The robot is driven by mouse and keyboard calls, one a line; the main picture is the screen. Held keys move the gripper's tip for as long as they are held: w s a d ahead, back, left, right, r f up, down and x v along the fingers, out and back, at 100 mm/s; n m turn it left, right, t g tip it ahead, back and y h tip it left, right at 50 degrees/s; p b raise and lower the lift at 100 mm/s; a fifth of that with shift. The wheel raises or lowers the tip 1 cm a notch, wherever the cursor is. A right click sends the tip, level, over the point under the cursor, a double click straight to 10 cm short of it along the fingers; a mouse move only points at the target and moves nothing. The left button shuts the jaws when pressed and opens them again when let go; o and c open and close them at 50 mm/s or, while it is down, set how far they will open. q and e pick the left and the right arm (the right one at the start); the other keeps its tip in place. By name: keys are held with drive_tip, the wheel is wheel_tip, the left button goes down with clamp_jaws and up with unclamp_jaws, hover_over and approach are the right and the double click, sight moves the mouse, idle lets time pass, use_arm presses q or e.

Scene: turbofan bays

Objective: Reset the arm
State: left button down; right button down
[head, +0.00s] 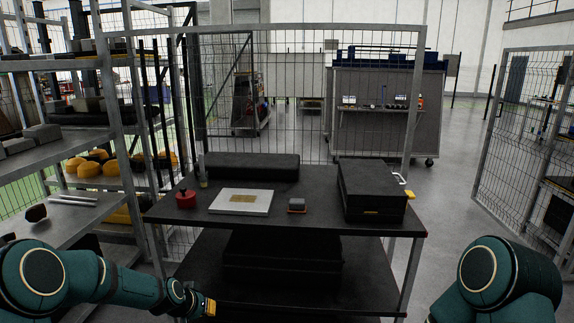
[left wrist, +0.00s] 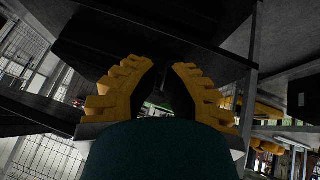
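My left arm comes in from the lower left of the head view. Its gripper (head: 205,307) is low, in front of the table's lower shelf and below the tabletop. The left wrist view shows the yellow ridged fingers of that gripper (left wrist: 166,68) apart, with a gap between the tips and nothing held. My right arm (head: 492,280) shows only as a green joint at the lower right of the head view. Its gripper is out of frame.
A dark table (head: 310,217) stands ahead. Metal shelves (head: 70,60) stand left; mesh fencing surrounds. Floor at right is clear.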

use_arm(q)
drive_tip(key=s+d+f+g, duration=0.1)
drive_tip(key=s+d+f, duration=0.2)
drive_tip(key=s, duration=0.7)
drive_tip(key=s+d+f+n+g, duration=0.1)
drive_tip(key=s+d+f, duration=0.3)
drive_tip(key=s, duration=0.5)
drive_tip(key=s+d+f+g+h, duration=0.1)
drive_tip(key=s+d+f+g, duration=0.1)
drive_tip(key=s+d, duration=0.4)
drive_tip(key=s+f, duration=0.1)
drive_tip(key=s, duration=0.3)
drive_tip(key=shift+s+f+n+g, duration=0.2)
drive_tip(key=shift+s+n+g, duration=0.15)
drive_tip(key=shift+n+g, duration=0.05)
